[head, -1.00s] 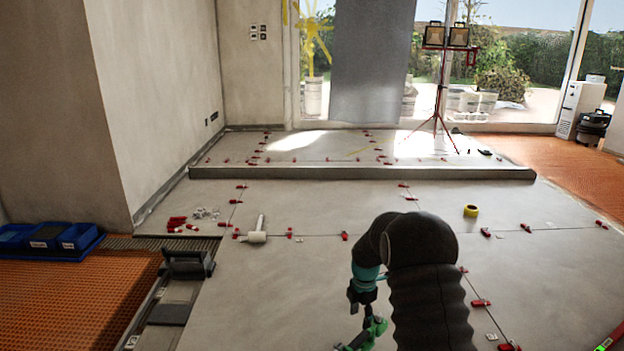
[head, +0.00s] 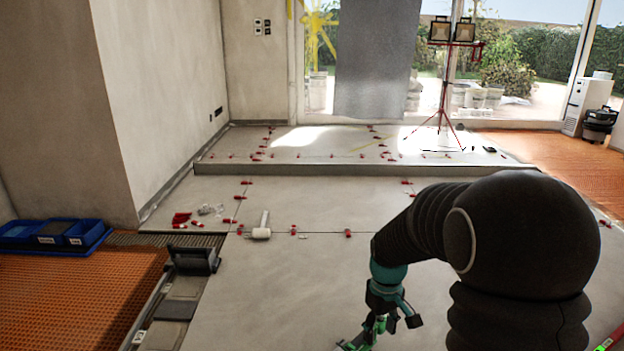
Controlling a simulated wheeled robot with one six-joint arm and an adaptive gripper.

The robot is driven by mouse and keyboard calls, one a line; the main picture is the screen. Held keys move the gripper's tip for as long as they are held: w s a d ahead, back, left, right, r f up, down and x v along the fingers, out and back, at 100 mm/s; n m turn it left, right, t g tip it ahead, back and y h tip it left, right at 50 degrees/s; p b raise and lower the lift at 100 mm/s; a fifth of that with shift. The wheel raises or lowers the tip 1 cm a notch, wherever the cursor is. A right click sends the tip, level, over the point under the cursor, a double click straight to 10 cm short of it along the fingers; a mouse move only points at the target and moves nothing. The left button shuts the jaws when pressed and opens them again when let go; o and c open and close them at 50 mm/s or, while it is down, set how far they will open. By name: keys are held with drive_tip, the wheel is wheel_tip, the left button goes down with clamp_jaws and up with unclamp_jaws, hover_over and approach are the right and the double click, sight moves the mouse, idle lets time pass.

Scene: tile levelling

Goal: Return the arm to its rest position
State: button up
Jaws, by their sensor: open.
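My gripper (head: 368,335) hangs at the bottom middle of the head view, with green fingers, below a teal wrist. It is open, and I see nothing between its fingers. It is over the grey tiled floor (head: 290,290), apart from the mallet. My dark sleeved arm fills the lower right and hides much of the floor there. The gripper's lowest part is close to the picture's bottom edge.
A white mallet (head: 262,232) lies on the tiles, with red wedges (head: 182,218) to its left. Blue bins (head: 60,234) stand far left. A raised tiled step (head: 330,168) crosses behind, with a red work-light stand (head: 441,95) on it.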

drive_tip(key=s+r+m+t+p, duration=0.2)
drive_tip(key=s+r+t+p, duration=0.1)
drive_tip(key=s+r, duration=0.7)
drive_tip(key=s+r+m+t+p, duration=0.3)
drive_tip(key=s+r, duration=0.8)
drive_tip(key=r, duration=0.4)
drive_tip(key=shift+r+p, duration=0.3)
drive_tip(key=shift+p, duration=0.5)
